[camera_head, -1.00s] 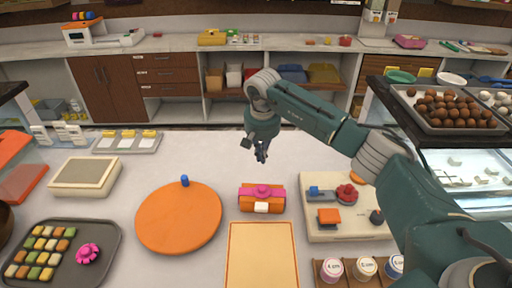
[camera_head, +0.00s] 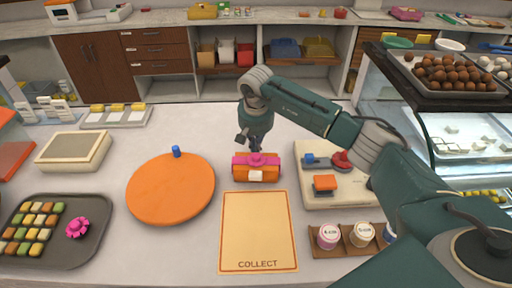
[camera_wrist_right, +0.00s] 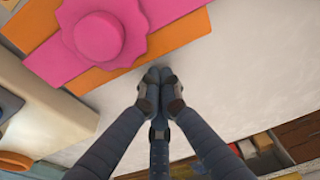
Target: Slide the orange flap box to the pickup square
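The orange flap box (camera_head: 240,174) has a pink band with a round pink rosette and a white tag on its near side. It sits just beyond the far edge of the pale pickup square (camera_head: 258,232), which has an orange outline and reads COLLECT. My right gripper (camera_head: 256,149) is at the far side of the box with its fingers together and nothing between them. In the right wrist view the fingertips (camera_wrist_right: 159,76) are close beside the edge of the box (camera_wrist_right: 148,41); I cannot tell whether they touch. My left gripper is not in view.
An orange disc (camera_head: 170,188) with a blue knob lies left of the box. A cream board (camera_head: 340,201) with small items stands close on the right. Several labelled tubs in a wooden rack (camera_head: 343,250) stand right of the square. A sweets tray (camera_head: 75,255) is at far left.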

